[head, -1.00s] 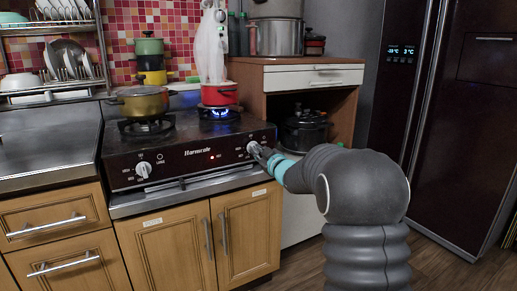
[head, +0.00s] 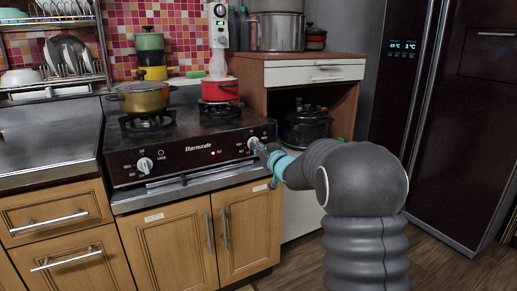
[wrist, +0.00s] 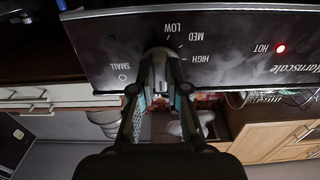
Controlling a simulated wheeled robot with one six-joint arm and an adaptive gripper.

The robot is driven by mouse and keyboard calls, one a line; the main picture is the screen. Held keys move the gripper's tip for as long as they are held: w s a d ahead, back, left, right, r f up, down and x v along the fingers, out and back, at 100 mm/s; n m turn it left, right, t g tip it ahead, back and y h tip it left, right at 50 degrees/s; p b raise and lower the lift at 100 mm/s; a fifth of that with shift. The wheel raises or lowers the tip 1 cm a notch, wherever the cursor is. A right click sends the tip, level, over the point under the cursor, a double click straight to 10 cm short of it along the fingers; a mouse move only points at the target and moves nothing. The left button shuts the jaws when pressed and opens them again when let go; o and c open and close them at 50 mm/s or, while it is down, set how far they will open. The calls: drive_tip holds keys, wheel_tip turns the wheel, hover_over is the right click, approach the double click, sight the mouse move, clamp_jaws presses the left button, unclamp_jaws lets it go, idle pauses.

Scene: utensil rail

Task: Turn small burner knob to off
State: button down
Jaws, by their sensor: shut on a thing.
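The small burner knob (head: 252,143) is at the right end of the black stove front (head: 190,160). My gripper (head: 260,149) reaches it from the right and front. In the wrist view my gripper (wrist: 158,62) has its fingers closed around the knob (wrist: 158,51), which they mostly hide. The SMALL, LOW, MED and HIGH labels show upside down around it. The exact direction of the knob's pointer cannot be seen. A red pot (head: 220,90) stands on the burner behind, with no flame visible under it.
Another white knob (head: 145,165) is on the left of the panel. A brass-coloured pot (head: 143,97) stands on the left burner. A red HOT light (wrist: 281,48) is lit. A wooden cabinet (head: 315,70) stands right of the stove, close to my arm.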

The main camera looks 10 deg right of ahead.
idle(0.3)
drive_tip(key=c, duration=1.2)
unclamp_jaws()
drive_tip(key=shift+o, duration=0.2)
drive_tip(key=v, duration=1.2)
